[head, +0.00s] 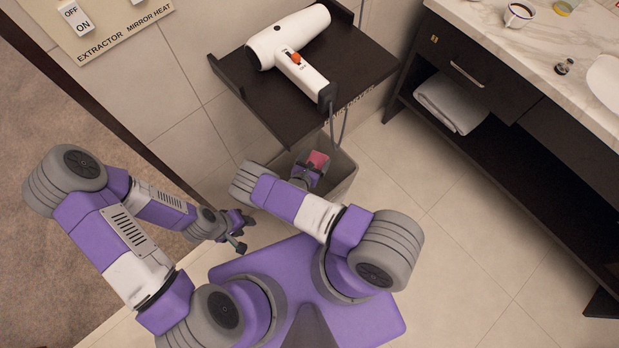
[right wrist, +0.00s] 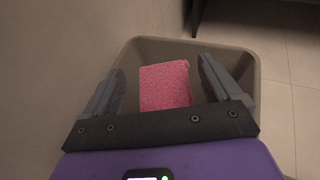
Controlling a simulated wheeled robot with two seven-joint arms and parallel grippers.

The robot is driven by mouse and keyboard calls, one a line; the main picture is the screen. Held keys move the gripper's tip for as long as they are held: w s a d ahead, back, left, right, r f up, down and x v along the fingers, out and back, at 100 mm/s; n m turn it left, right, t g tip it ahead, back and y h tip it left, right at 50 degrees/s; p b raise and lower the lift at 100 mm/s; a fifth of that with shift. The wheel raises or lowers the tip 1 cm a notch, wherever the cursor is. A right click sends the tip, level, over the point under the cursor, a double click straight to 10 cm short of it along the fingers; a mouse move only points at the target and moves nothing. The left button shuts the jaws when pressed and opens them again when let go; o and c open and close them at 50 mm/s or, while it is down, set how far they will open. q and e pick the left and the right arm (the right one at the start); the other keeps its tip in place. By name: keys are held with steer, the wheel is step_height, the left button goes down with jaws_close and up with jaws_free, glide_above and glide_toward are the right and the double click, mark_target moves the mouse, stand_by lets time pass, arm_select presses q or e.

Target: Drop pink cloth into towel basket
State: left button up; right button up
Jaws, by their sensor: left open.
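The pink cloth (head: 319,158) shows at the mouth of the grey towel basket in the head view. In the right wrist view the pink cloth (right wrist: 165,86) is a folded block inside the basket outline, between my right fingers with gaps at both sides. My right gripper (right wrist: 160,66) is open above the basket (right wrist: 252,68). In the head view my right gripper (head: 308,172) is partly hidden by my arm, over the basket (head: 345,178). I cannot tell how deep the cloth sits. My left gripper (head: 240,232) is open and empty, left of the basket.
A dark shelf (head: 365,70) with a white hair dryer (head: 292,50) juts from the wall just above the basket. A dark cabinet (head: 500,110) with a marble top stands at the right, a folded white towel (head: 452,103) on its lower shelf. The tiled floor between is clear.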

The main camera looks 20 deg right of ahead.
steer(key=shift+o, duration=0.5)
steer(key=p+v, duration=0.2)
steer(key=v, duration=0.5)
steer(key=shift+s+a, duration=0.15)
steer(key=shift+a, duration=0.05)
steer(key=shift+r, duration=0.15)
